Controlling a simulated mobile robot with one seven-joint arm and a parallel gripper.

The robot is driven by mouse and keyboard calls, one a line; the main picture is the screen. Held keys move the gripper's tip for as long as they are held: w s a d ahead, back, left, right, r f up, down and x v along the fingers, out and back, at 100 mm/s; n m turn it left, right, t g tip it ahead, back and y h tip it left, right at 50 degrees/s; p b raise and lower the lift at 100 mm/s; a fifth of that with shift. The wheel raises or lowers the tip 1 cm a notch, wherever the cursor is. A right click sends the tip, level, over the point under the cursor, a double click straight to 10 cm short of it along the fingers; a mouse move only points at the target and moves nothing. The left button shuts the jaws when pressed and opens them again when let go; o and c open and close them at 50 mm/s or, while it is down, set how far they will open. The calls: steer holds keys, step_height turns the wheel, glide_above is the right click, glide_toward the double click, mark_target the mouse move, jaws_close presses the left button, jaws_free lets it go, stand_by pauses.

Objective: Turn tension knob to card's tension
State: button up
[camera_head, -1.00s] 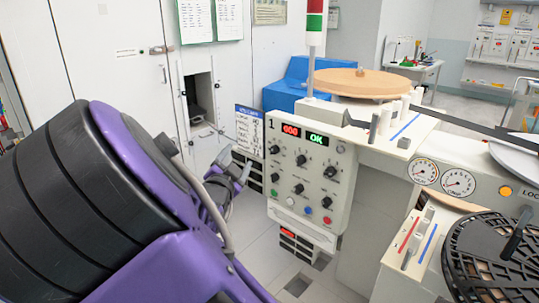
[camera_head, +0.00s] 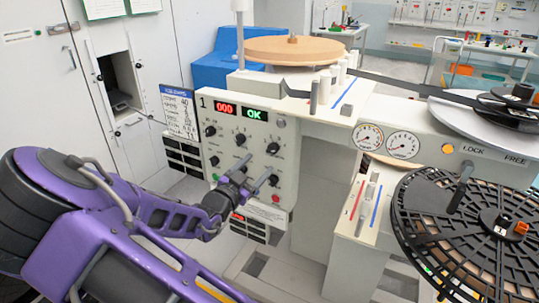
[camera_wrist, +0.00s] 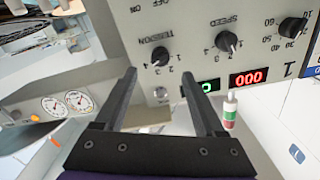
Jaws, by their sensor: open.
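The black tension knob (camera_wrist: 160,57) shows in the wrist view, upside down, on the light control panel with the word TENSION beside it. In the head view it is the right-hand knob of the upper row (camera_head: 273,148). I cannot surely read its pointer setting. My gripper (camera_wrist: 159,78) is open and empty, its two fingers straddling the view of the knob, with no clear contact. In the head view my gripper (camera_head: 254,176) is in front of the lower panel, partly hiding lower controls. The blue-headed card (camera_head: 180,113) hangs left of the panel; its small print is unreadable.
The panel's red display (camera_head: 225,108) reads 000 and its green display (camera_head: 254,113) reads OK. The speed knob (camera_wrist: 228,42) is close beside the tension knob. A black reel (camera_head: 475,230) and two gauges (camera_head: 385,140) stand to the right.

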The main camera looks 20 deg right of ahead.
mark_target(270, 152)
steer(key=x, duration=0.8)
steer(key=shift+w+b, duration=0.1)
steer(key=shift+b, duration=0.25)
steer(key=shift+c, duration=0.2)
jaws_close()
